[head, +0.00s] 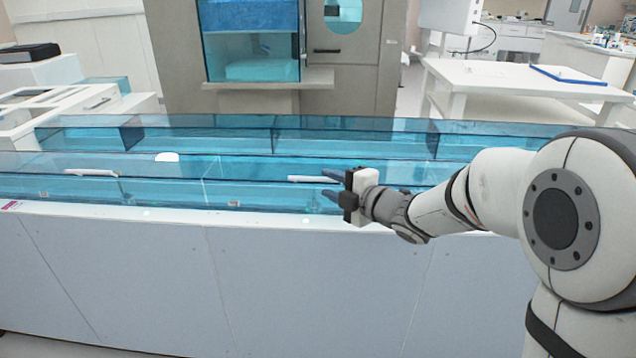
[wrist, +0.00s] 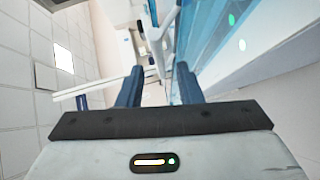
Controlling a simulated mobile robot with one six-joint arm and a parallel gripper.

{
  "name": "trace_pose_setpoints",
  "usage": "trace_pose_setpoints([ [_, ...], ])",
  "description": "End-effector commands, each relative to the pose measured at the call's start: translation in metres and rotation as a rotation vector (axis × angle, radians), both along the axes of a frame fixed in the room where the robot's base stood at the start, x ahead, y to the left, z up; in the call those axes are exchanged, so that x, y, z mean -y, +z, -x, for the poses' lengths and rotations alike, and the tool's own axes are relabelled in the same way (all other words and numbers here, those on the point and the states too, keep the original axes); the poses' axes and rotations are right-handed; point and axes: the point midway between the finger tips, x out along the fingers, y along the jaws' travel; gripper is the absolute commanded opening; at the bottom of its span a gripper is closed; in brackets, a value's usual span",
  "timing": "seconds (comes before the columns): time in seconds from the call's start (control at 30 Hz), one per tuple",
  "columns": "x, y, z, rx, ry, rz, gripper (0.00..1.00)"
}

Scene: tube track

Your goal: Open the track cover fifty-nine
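The track has clear blue covers (head: 250,168) along a long pale cabinet. One white bar handle (head: 307,178) is on the cover just left of my gripper; another white handle (head: 92,172) is farther left. No number is readable, so I cannot tell which cover is fifty-nine. My gripper (head: 327,184) is open, its two dark blue fingers apart and pointing left at the near handle. In the wrist view my gripper (wrist: 160,80) has nothing between its fingertips. A white bar (wrist: 168,35), likely the handle, lies beyond them; contact is not visible.
The cabinet front (head: 200,270) is below the track. A grey machine with a blue window (head: 250,45) stands behind it. The space above the track's left part is clear.

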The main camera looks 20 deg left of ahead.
Motion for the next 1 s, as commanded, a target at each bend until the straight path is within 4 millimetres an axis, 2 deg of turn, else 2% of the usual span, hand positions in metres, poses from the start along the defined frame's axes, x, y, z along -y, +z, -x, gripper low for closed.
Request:
trace_pose_setpoints([
  [0.1, -0.017, -0.004, -0.010, -0.001, 0.001, 0.000, 0.32],
  [0.3, -0.034, -0.006, -0.020, -0.002, -0.002, 0.000, 0.32],
  [0.63, -0.036, -0.006, -0.022, -0.002, -0.004, 0.000, 0.32],
  [1.0, -0.035, -0.006, -0.023, -0.003, -0.005, 0.000, 0.01],
])
